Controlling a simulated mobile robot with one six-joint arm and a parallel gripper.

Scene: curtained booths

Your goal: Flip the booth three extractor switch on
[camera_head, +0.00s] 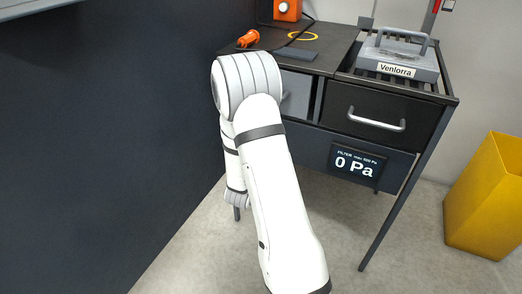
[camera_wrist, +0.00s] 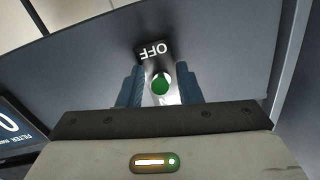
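In the wrist view a switch with a round green end (camera_wrist: 160,84) and a pale metallic body sits on a dark grey panel (camera_wrist: 225,65). A black plate reading OFF (camera_wrist: 154,50), upside down in this view, is next to it. My gripper (camera_wrist: 160,90) has its two blue-grey fingers apart, one on each side of the switch. I cannot tell whether either finger touches it. In the head view my arm hides the gripper and the switch. A filter display (camera_head: 356,162) reads 0 Pa on the bench front; its edge also shows in the wrist view (camera_wrist: 14,128).
The dark bench (camera_head: 335,45) carries a grey Venlorra unit (camera_head: 400,58) and an orange tool (camera_head: 248,39). A drawer (camera_head: 380,115) is under the unit. A yellow bin (camera_head: 488,200) stands at right. A dark wall (camera_head: 100,130) is close on the left.

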